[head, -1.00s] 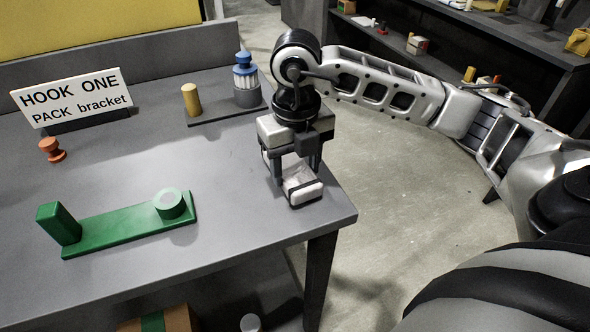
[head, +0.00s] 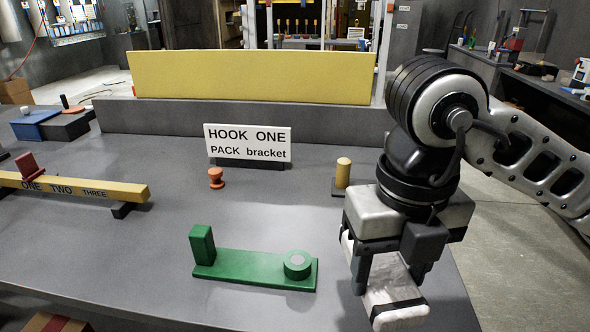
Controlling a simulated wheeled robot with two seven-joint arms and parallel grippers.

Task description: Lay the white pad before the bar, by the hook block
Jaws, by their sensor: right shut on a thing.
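The white pad (head: 387,281) is in my right gripper (head: 388,268), at the right front of the table. The gripper points down and is shut on it; a dark band crosses the pad near its front end. I cannot tell whether the pad touches the table. The yellow bar (head: 118,188), marked ONE TWO THREE, lies far to the left of the gripper. A dark red block (head: 29,167) stands at the bar by the word ONE; it looks like the hook block. My left gripper is not in view.
A green bracket-shaped piece (head: 245,266) lies left of the right gripper. Behind it stand an orange knob (head: 216,178), a sign (head: 247,142) reading HOOK ONE, PACK bracket, and a yellow peg (head: 343,172). A blue box (head: 40,125) sits far left. The table between bar and green piece is clear.

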